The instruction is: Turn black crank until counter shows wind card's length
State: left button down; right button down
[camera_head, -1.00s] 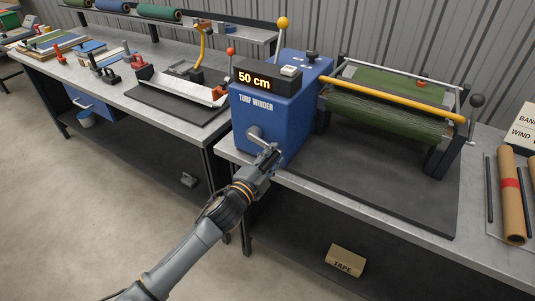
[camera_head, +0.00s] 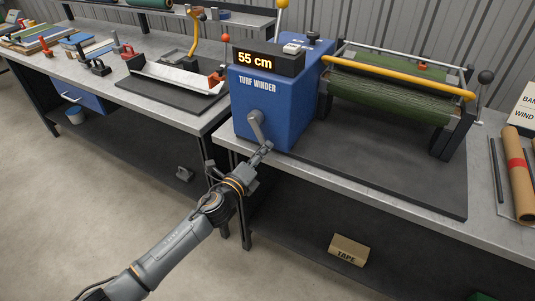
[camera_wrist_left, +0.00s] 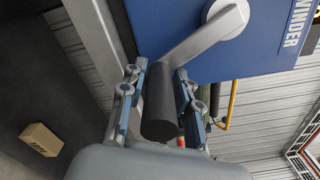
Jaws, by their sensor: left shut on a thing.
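The blue turf winder (camera_head: 275,108) stands on the bench, and its counter (camera_head: 264,61) reads 55 cm. Its crank has a grey arm (camera_head: 256,126) that points down and slightly right from the hub in the head view. My left gripper (camera_head: 265,150) is at the crank's lower end. In the left wrist view the black crank handle (camera_wrist_left: 160,105) lies between the two fingers of my left gripper (camera_wrist_left: 162,100), which are shut on it. Green turf (camera_head: 385,95) is on the winder's roller. The wind card (camera_head: 524,112) is cut off at the right edge; its length is not visible. My right gripper is out of view.
A yellow bar (camera_head: 400,84) runs across the front of the roller. Brown tubes (camera_head: 519,172) lie on the bench at the right. A box marked TAPE (camera_head: 348,250) sits below the bench. A metal tray with a red handle (camera_head: 180,77) is on the left bench.

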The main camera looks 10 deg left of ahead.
pick_arm(q)
jog(key=shift+w+a+f+m, duration=0.15)
jog(key=shift+w+a+m, duration=0.05)
jog(key=shift+a+m, duration=0.3)
jog(key=shift+w+a+f+m, duration=0.15)
jog(key=shift+a+m, duration=0.25)
jog(key=shift+a, duration=0.1)
jog(key=shift+r, duration=0.15)
jog(key=c, duration=1.1)
grip_release()
jog(key=shift+c, duration=0.2)
jog(key=shift+a, duration=0.15)
jog(key=v, duration=1.2)
